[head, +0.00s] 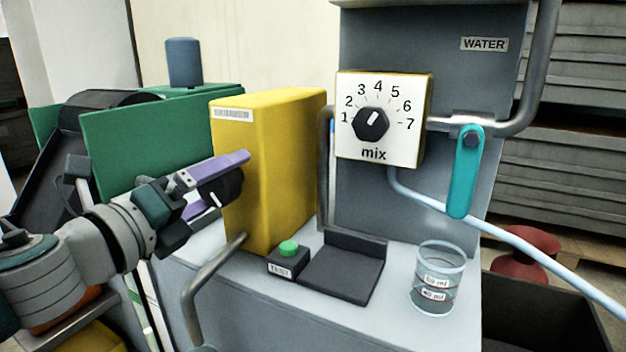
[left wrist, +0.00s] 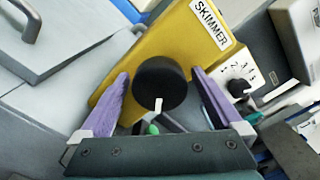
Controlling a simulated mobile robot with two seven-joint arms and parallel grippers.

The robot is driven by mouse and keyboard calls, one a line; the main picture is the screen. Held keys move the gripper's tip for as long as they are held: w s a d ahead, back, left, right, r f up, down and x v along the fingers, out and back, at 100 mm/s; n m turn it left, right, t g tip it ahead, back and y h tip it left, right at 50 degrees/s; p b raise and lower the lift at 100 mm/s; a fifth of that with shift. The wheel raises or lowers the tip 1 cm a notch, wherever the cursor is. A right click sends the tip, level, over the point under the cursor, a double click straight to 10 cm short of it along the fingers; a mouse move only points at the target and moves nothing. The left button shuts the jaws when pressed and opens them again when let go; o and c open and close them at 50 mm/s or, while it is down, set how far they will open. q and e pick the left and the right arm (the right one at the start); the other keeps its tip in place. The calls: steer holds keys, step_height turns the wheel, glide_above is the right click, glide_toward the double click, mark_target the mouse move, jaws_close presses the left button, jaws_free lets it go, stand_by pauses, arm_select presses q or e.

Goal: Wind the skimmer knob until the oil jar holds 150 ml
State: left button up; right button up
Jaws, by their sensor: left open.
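The yellow skimmer box (head: 285,165) stands on the grey bench in the head view; its SKIMMER label shows in the left wrist view (left wrist: 207,25). The black skimmer knob (left wrist: 160,83), with a white pointer, is on its face; in the head view the knob (head: 228,187) is partly covered by my gripper. My left gripper (head: 230,180) is open, with one purple finger on each side of the knob. I cannot tell whether they touch it. A clear jar with ml marks (head: 438,285) stands at the bench's right; it looks empty, and I cannot tell if it is the oil jar.
A white mix dial (head: 384,145) numbered 1 to 7 and a teal lever (head: 465,175) are on the grey WATER panel. A bent metal pipe (head: 203,280) rises near my left arm.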

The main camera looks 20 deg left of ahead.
arm_select(q)
steer(key=s, duration=1)
steer(key=shift+a, duration=0.35)
steer(key=w+n, duration=0.3)
steer(key=n, duration=0.6)
steer(key=w+n+p, duration=0.1)
steer(key=w+n, duration=0.3)
steer(key=n, duration=0.5)
steer(key=w+n+p, duration=0.1)
steer(key=w+n, duration=0.2)
steer(key=n, duration=0.6)
steer(key=shift+w+d+f, duration=0.15)
steer(key=shift+d, duration=0.25)
steer(key=shift+c, duration=0.2)
